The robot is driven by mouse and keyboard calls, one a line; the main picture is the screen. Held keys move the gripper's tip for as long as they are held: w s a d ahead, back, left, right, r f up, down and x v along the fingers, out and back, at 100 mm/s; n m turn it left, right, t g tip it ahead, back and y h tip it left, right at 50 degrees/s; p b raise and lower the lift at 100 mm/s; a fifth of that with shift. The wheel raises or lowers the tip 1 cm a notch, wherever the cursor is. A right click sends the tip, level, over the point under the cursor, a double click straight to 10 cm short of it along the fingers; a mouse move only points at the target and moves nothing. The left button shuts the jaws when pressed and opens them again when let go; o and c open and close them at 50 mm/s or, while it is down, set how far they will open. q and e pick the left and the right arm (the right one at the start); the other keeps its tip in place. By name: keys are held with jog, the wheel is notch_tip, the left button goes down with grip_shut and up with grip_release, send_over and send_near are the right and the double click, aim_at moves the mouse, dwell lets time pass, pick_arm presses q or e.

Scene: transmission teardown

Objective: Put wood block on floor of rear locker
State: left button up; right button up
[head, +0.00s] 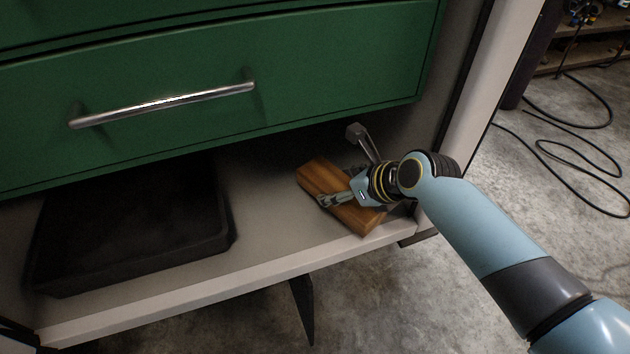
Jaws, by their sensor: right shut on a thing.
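The wood block (319,178) is a brown, flat, long piece on the right part of the locker's pale floor (265,212), under the green drawers. It lies at an angle, and its near end is close to the front edge. I cannot tell whether it rests fully on the floor. My right gripper (338,197) reaches in from the right and is shut on the wood block, with a finger across its top. Part of the block is hidden behind the gripper. My left gripper is not in view.
A black tray (226,222) sits on the locker floor at the left. The green drawer (300,85) with a metal handle (165,105) hangs above. A grey metal tool-like piece (360,138) stands behind the block. A black cable (560,150) lies on the concrete at right.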

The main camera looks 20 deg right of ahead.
aim_at(317, 168)
jog(key=w+a, duration=0.1)
jog(key=w, duration=0.1)
jog(key=w+a, duration=0.1)
jog(key=w, duration=0.1)
jog(key=w+a+b, duration=0.1)
jog(key=w, duration=0.1)
jog(key=shift+w, duration=0.4)
notch_tip(317, 168, down, 4)
jog(key=shift+r+b, duration=0.2)
jog(key=shift+b, duration=0.65)
jog(key=shift+r, duration=0.1)
jog(key=o, duration=1.7)
jog(key=shift+s, duration=0.1)
